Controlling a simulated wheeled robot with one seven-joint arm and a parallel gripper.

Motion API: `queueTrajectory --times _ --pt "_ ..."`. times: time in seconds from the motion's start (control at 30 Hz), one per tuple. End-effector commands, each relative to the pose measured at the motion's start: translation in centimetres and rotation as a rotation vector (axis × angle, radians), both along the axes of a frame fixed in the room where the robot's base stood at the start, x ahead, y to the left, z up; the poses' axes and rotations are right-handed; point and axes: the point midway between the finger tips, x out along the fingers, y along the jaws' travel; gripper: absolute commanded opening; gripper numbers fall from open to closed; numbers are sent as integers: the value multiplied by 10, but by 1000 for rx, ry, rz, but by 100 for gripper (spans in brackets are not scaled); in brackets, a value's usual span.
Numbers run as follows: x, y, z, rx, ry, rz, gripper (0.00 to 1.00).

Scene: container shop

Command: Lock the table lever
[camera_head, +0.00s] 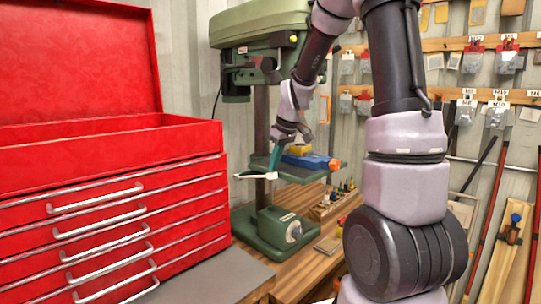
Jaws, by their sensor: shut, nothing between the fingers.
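The green drill press (262,25) stands on the wooden bench, with its table (258,161) partway up the dark column (262,120). My gripper (272,168) hangs at the front left edge of this table, pointing down. It is shut with nothing in it. A pale bar (250,176) shows at its tip; I cannot tell whether it is part of the gripper or of the press. I cannot pick out the table lever clearly; my gripper may cover it. A blue vise (313,161) with an orange end (334,164) and a yellow block (298,149) sit on the table.
A red tool chest (100,215) with an open lid fills the left side. A wooden holder (325,207) with small tools and a flat plate (328,245) lie on the bench (305,262). My arm covers the right middle. Tools hang on the wall behind.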

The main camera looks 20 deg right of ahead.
Motion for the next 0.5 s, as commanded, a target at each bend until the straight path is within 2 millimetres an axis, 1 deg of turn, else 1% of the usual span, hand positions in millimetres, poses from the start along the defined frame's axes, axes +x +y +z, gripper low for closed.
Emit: queueTrajectory --times 0.03,0.2,0.5 --pt "-4 -2 -8 0 3 -2 0" --pt "-12 -7 -33 0 6 -3 0" --pt "-19 -11 -69 1 4 -2 0"
